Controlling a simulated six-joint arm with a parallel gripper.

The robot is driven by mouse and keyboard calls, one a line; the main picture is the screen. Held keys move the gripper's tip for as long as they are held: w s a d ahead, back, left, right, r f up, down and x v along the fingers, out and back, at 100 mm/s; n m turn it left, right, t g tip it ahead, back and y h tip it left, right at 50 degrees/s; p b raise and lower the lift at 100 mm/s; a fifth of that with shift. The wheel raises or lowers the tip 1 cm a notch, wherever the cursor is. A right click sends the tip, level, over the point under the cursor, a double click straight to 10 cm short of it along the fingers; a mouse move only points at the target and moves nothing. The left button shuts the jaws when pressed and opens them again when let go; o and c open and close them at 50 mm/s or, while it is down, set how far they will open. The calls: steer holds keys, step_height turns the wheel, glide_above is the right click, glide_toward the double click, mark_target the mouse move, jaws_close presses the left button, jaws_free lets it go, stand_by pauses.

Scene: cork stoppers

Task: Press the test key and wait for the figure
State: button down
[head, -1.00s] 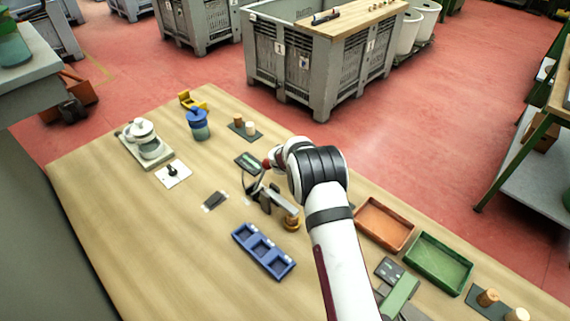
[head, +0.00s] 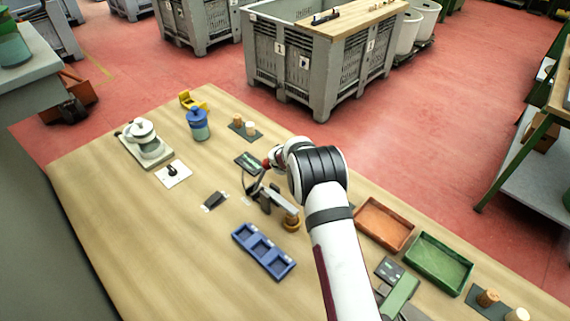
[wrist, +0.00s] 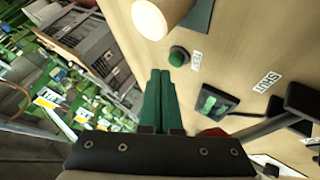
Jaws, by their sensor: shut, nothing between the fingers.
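My gripper (wrist: 160,74) shows in the wrist view with its two green fingers shut together and nothing between them. Its tips are just beside a round green key (wrist: 179,56) with a small label; I cannot tell whether they touch it. A dark panel with a green display (wrist: 209,103) lies to the right of the fingers, and no figure is readable on it. The display unit also shows in the head view (head: 249,162), left of my arm. In the head view the fingertips and the key cannot be made out clearly.
A pale cork stopper (wrist: 162,12) stands close beyond the key. In the head view, a blue three-compartment tray (head: 263,251), an orange tray (head: 384,224) and a green tray (head: 439,264) are around my arm. The table's left front is clear.

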steer(key=shift+f, duration=0.15)
steer(key=shift+f, duration=0.3)
steer(key=shift+f, duration=0.35)
stand_by(0.5)
steer(key=shift+a+f, duration=0.1)
steer(key=shift+f, duration=0.15)
stand_by(0.8)
steer(key=shift+r, duration=0.15)
steer(key=shift+s+a+r, duration=0.1)
steer(key=shift+r, duration=0.4)
steer(key=shift+d+r, duration=0.2)
steer(key=shift+r, duration=2)
